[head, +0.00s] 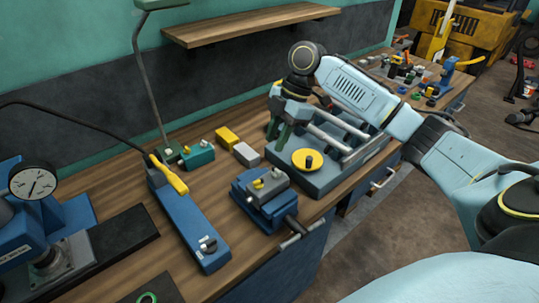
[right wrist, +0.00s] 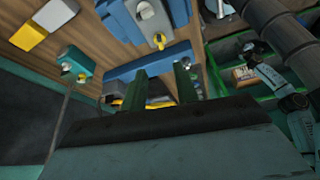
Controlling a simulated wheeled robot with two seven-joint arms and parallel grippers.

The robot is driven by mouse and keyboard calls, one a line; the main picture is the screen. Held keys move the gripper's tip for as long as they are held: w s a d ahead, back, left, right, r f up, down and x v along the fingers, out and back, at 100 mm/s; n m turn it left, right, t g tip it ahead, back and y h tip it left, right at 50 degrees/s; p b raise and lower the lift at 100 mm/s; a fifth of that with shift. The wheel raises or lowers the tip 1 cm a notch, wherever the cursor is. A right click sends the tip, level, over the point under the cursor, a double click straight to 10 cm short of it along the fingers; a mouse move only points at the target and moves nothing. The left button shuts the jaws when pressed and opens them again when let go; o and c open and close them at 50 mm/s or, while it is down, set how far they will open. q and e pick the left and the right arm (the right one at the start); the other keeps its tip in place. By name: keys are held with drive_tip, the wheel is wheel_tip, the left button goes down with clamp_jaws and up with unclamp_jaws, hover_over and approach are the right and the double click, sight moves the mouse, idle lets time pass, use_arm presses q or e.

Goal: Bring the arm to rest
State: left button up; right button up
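My right arm (head: 357,92) reaches in from the right over the workbench (head: 222,275). My right gripper (head: 279,133) points down at the back left corner of the grey tray (head: 318,183). Its two green fingers stand apart with nothing between them. In the right wrist view the gripper (right wrist: 160,84) also shows spread, empty fingers. Whether the fingertips touch the tray or bench is hard to tell. My left gripper is not in view.
A blue vise (head: 268,207) stands left of the tray. A blue soldering-type unit (head: 190,225), pressure gauge (head: 34,181) and lamp stem (head: 150,80) stand left. A wooden shelf (head: 250,24) hangs above.

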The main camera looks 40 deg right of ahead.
drive_tip(key=shift+v, duration=0.9)
